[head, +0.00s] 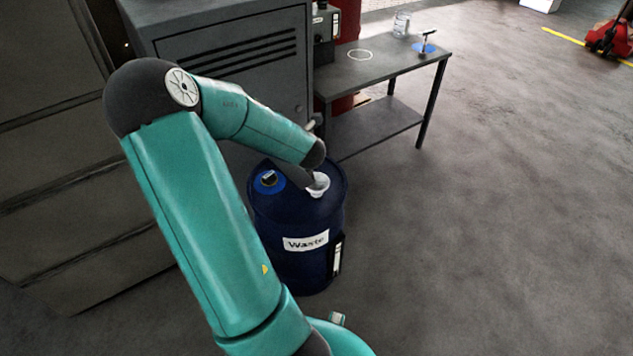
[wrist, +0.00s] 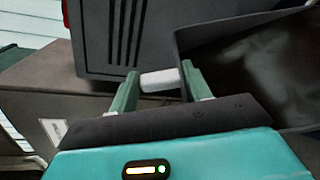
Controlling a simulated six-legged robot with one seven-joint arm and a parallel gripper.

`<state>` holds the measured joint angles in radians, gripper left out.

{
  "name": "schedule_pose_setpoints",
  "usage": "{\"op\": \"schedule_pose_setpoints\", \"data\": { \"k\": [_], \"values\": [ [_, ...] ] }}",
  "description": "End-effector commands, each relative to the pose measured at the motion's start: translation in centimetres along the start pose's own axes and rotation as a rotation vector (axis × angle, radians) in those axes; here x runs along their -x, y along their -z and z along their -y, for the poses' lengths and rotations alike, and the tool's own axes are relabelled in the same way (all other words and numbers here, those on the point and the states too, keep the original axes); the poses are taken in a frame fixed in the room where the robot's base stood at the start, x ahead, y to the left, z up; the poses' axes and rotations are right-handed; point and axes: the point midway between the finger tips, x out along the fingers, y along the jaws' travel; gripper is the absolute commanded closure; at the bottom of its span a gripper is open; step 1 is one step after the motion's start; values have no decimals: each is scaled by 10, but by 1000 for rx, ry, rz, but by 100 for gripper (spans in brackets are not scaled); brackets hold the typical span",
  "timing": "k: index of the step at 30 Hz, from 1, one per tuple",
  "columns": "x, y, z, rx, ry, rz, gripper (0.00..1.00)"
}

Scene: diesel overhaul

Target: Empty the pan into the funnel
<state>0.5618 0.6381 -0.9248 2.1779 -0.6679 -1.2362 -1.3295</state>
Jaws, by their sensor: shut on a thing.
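The end of my arm is over the back of the drum top, close to the funnel. In the wrist view my gripper (wrist: 160,82) is shut on a pale round handle (wrist: 158,80). The dark pan (wrist: 262,68) is just right of the fingers, its inside brownish and dull. I cannot tell how much it holds. In the head view I cannot make out the pan or the fingers.
A blue cap fitting (head: 268,181) is also on the drum top. A grey cabinet (head: 235,60) stands behind the drum. A metal table (head: 385,70) at the back right holds a clear jar (head: 401,24) and a pale ring (head: 360,55).

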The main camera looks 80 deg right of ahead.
Motion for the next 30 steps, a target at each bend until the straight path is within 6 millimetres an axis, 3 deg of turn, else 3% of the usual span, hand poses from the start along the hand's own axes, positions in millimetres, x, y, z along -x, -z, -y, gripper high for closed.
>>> {"op": "schedule_pose_setpoints", "data": {
  "k": [8,19,30],
  "values": [
    [1,-2,0,-5,-3,2,100],
    [9,-22,2,-84,-35,4,100],
    [9,-22,2,-92,-39,1,100]
  ]
}}
